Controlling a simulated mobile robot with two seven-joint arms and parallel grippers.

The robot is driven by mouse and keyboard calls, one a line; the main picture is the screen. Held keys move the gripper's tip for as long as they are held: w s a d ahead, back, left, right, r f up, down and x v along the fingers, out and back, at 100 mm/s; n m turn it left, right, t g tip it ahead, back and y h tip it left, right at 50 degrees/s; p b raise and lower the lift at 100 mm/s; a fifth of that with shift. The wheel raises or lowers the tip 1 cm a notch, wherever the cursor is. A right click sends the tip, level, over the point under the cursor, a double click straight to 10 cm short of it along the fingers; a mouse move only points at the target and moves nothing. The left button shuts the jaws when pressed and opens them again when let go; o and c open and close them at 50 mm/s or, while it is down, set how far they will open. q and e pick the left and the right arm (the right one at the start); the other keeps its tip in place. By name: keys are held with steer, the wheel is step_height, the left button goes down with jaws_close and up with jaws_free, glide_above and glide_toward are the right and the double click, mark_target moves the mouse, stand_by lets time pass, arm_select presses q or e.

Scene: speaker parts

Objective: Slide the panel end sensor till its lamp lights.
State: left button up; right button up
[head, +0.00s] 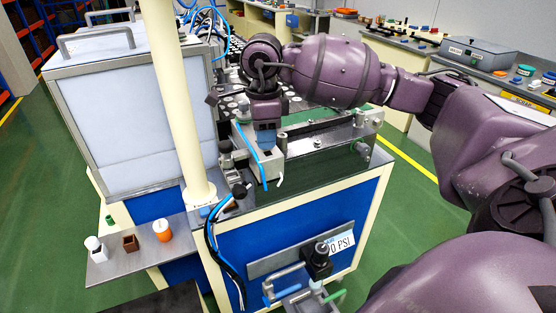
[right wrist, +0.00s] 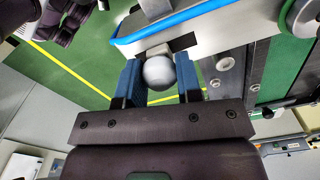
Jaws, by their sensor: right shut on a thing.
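My right gripper (head: 266,143) comes down from above onto a grey block (head: 247,150) with a blue cable, on the machine's dark top. In the right wrist view, my right gripper (right wrist: 159,82) has its blue fingers on both sides of a round silver knob (right wrist: 158,73) and is shut on it. The knob sits under a pale metal part (right wrist: 210,35) edged by the blue cable. I cannot tell for sure which part is the sensor, and I make out no lit lamp. My left gripper is not in view.
A metal rail (head: 320,143) runs to the right of the block. A cream post (head: 172,90) and a white-panelled cabinet (head: 130,110) stand to the left. A black regulator (head: 317,260) is on the machine's blue front. A small shelf (head: 120,262) holds several small parts.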

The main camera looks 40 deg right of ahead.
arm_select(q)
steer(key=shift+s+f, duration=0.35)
arm_select(e)
steer(key=shift+w, duration=0.15)
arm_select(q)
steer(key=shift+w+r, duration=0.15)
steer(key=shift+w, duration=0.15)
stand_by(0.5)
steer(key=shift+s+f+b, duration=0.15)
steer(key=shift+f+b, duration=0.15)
arm_select(e)
steer(key=shift+w+d, duration=0.1)
steer(key=shift+w, duration=0.1)
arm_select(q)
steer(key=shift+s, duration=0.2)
